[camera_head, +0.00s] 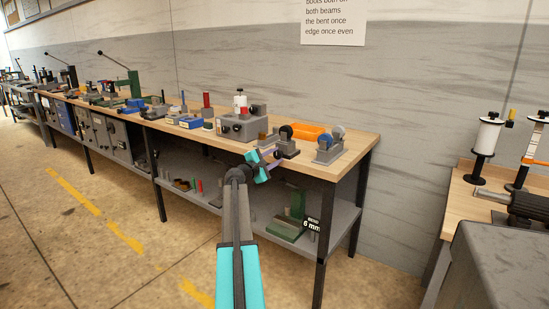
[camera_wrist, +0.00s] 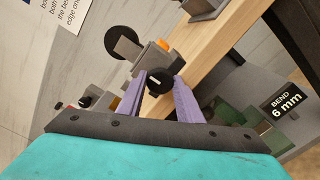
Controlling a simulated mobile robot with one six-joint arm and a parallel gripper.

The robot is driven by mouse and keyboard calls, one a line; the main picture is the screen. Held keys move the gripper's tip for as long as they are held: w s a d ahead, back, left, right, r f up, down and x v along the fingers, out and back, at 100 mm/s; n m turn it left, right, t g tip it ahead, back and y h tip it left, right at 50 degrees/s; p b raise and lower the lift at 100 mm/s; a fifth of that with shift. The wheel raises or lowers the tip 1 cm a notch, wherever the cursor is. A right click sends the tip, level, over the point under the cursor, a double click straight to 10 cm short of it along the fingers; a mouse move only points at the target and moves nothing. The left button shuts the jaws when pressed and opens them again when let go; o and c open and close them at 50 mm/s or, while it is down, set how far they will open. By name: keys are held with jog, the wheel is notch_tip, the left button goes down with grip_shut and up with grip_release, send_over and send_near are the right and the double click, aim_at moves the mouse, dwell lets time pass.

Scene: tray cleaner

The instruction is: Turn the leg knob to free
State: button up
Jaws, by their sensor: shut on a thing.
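The leg knob (camera_wrist: 160,82) is a round black knob with a short white mark on its face. It is on the front of a small grey bench device (camera_wrist: 150,56), which also shows near the front edge of the bench in the head view (camera_head: 287,146). A larger black disc (camera_wrist: 122,42) stands at the top of the device. My gripper (camera_wrist: 160,77) has its purple fingers on either side of the knob and is shut on it. In the head view my gripper (camera_head: 277,156) reaches the device's front, and the knob is too small to make out there.
A "BEND 6 mm" sign (camera_wrist: 285,103) hangs below the bench edge.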

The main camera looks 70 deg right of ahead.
jog(key=o, duration=1)
jog(key=shift+w, duration=0.1)
jog(key=shift+o, duration=0.2)
jog(key=v, duration=1.3)
jog(key=shift+a, duration=0.35)
jog(key=shift+w, duration=0.1)
